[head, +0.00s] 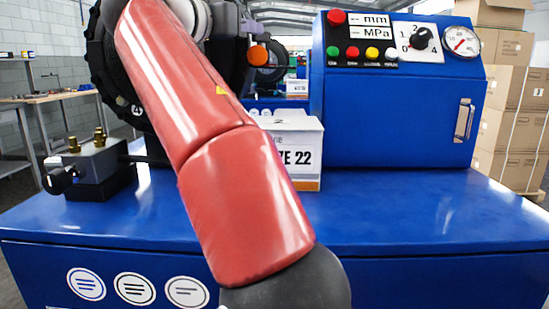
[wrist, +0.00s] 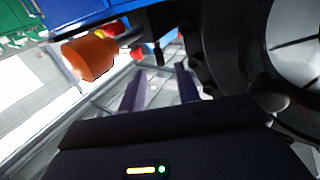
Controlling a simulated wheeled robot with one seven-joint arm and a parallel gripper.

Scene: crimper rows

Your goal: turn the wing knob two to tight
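My gripper (wrist: 160,88) is open and empty in the wrist view, its two dark fingers apart with nothing between them. An orange knob (wrist: 90,58) on a metal shaft is left of and above the fingers, apart from them. An orange knob also shows in the head view (head: 257,53), right of my red arm. I cannot tell whether either is wing knob two; no number or tight mark is readable on them. A large black round part (wrist: 225,45) is close on the fingers' right.
The blue bench (head: 420,215) carries a control cabinet (head: 395,120) with a selector dial (head: 422,38) and a gauge (head: 461,41). A white labelled box (head: 308,142) is partly behind my arm. The bench's right front is clear.

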